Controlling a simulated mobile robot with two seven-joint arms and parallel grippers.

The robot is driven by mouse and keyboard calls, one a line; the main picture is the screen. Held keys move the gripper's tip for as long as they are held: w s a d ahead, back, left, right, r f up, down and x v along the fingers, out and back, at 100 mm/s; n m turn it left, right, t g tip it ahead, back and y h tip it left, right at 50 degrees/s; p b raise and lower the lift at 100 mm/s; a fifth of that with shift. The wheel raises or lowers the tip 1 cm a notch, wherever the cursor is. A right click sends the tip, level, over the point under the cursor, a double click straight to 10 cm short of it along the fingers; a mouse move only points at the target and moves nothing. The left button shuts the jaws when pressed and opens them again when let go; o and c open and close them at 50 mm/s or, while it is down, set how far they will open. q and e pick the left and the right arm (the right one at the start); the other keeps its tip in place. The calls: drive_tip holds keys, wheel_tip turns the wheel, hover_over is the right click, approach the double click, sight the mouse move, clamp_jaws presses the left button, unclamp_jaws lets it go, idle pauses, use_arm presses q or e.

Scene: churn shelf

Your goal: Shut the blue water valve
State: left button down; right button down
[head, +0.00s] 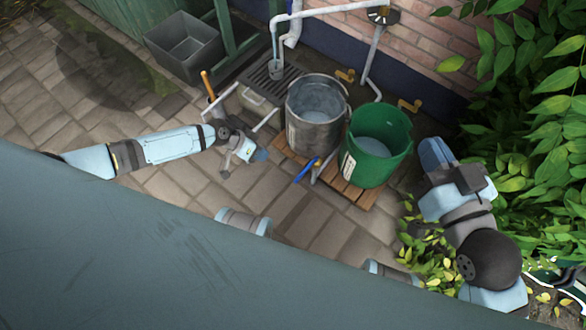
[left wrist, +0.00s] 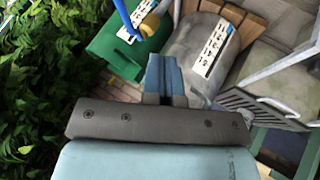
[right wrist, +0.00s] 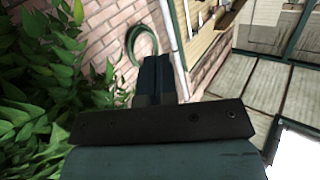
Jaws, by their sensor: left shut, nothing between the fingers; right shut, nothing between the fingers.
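The blue valve handle (head: 306,171) is a slanted lever low in front of the green bucket and the wooden pallet. In the left wrist view the blue handle (left wrist: 126,17) shows at the top, by a round brass part, over the green bucket. My left gripper (head: 261,155) is shut and empty, to the left of the handle and apart from it; its closed fingers (left wrist: 166,73) show in its wrist view. My right gripper (head: 433,152) is shut and empty, right of the green bucket; its wrist view shows the closed fingers (right wrist: 155,76) but no valve.
A metal bucket (head: 314,132) and a green bucket (head: 368,165) stand on a wooden pallet (head: 353,193). An orange handle (head: 207,84) stands behind my left arm. Brass taps (head: 410,105) are near the brick wall. Leafy plants (head: 535,130) crowd the right. Paving (head: 175,187) in front is open.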

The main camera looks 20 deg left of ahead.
sight(307, 169)
use_arm(q)
drive_tip(key=shift+f, duration=0.1)
